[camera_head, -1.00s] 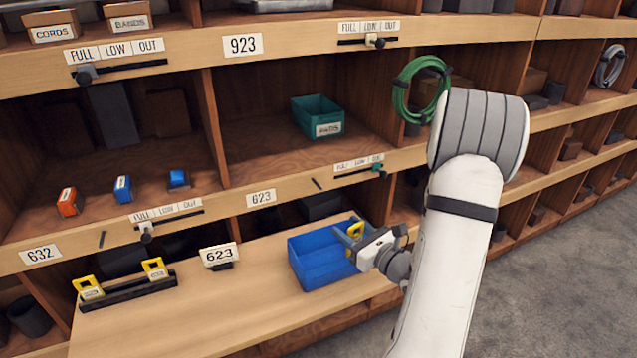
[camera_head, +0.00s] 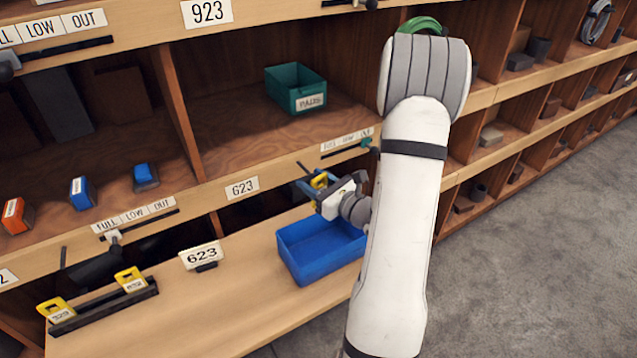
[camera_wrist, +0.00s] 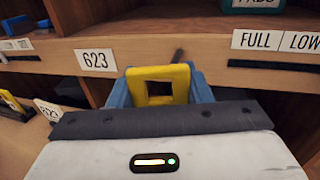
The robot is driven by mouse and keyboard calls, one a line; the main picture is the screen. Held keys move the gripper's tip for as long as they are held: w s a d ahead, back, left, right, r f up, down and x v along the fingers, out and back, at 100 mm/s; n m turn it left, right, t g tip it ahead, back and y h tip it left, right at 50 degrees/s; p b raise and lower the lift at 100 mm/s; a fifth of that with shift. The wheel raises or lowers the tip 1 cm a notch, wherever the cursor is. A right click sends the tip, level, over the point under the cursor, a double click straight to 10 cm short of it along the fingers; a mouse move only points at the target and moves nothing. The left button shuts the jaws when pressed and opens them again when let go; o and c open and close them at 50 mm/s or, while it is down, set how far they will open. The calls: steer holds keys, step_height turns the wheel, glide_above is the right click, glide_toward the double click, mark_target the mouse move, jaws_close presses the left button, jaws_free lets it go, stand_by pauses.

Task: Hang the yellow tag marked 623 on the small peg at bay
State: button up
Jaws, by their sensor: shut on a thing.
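My gripper (camera_head: 318,182) is shut on a yellow tag (camera_head: 320,179) with a square hole, held upright between the blue fingers in the wrist view (camera_wrist: 158,85). The tag's number is not readable. The small dark peg (camera_head: 302,166) sticks out from the shelf edge, right of the 623 label (camera_head: 242,187). The peg (camera_wrist: 178,56) also shows in the wrist view, just above and behind the tag, slightly right of its hole. The tag appears off the peg, lower and nearer the camera; the exact gap is unclear.
A blue bin (camera_head: 290,262) stands on the wooden counter below my gripper. A 623 sign (camera_head: 201,255) and a black rack (camera_head: 100,305) with two yellow tags stand left. A slider (camera_head: 345,150) lies right of the peg. A teal bin (camera_head: 296,88) sits in the bay above.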

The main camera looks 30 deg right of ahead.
steer(key=w, duration=0.6)
steer(key=shift+w+a+f, duration=0.15)
steer(key=shift+f, duration=0.15)
steer(key=shift+b, duration=0.3)
stand_by(0.3)
stand_by(0.6)
